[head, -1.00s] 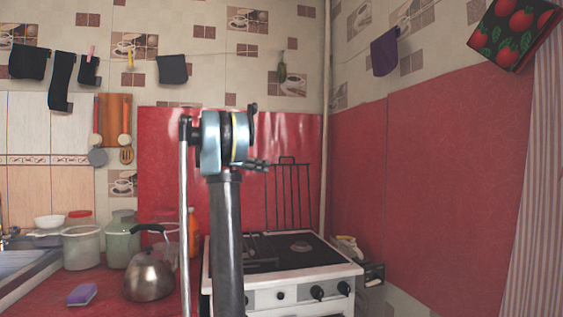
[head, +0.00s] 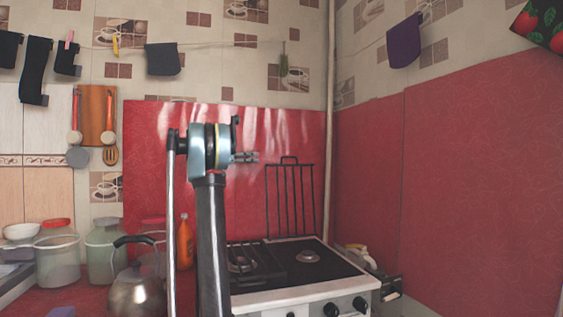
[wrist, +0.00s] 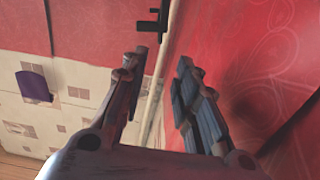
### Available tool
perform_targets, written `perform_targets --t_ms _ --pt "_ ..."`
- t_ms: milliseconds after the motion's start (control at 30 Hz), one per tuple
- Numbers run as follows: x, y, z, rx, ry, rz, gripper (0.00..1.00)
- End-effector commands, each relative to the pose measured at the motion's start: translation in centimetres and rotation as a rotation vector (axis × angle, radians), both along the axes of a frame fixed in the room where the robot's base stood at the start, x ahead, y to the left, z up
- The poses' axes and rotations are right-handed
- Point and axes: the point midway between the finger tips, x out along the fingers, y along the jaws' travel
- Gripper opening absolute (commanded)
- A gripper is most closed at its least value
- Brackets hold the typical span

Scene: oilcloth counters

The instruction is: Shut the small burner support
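A black wire burner support (head: 290,205) stands upright at the back right of the white stove (head: 300,292), above an uncovered burner (head: 308,257). A second black support (head: 262,265) lies flat over the stove's left side. My gripper (head: 247,157) is above the stove, up and left of the raised support's top in the picture, apart from it. In the wrist view my gripper (wrist: 164,62) has its two fingers spread, with nothing between them. A dark bar shape (wrist: 152,22) is beyond the fingertips there; I cannot tell whether it belongs to the raised support.
A kettle (head: 137,290), glass jars (head: 105,246) and an orange bottle (head: 184,242) stand left of the stove. A pipe (head: 331,130) runs up the wall corner behind it. Small items (head: 355,254) sit to the stove's right.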

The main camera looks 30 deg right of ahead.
Motion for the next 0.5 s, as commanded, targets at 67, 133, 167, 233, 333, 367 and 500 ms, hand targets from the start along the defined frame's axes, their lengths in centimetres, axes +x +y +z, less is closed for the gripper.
perform_targets --t_ms 67,133,167,233,333,367,500 --pt "-0.1 -0.6 0.0 0.000 0.000 -0.001 0.28" --pt "-0.3 -1.3 0.0 0.000 0.000 -0.001 0.28" --pt "-0.4 -1.6 0.0 0.000 0.000 -0.001 0.28" --pt "-0.6 -2.6 0.0 0.000 0.000 0.002 0.28" --pt "-1.0 -4.3 0.0 0.000 0.000 0.001 0.28" --pt "-1.2 -4.9 0.0 0.000 0.000 0.002 0.28" --pt "-1.7 -7.1 0.0 0.001 0.000 0.003 0.28"
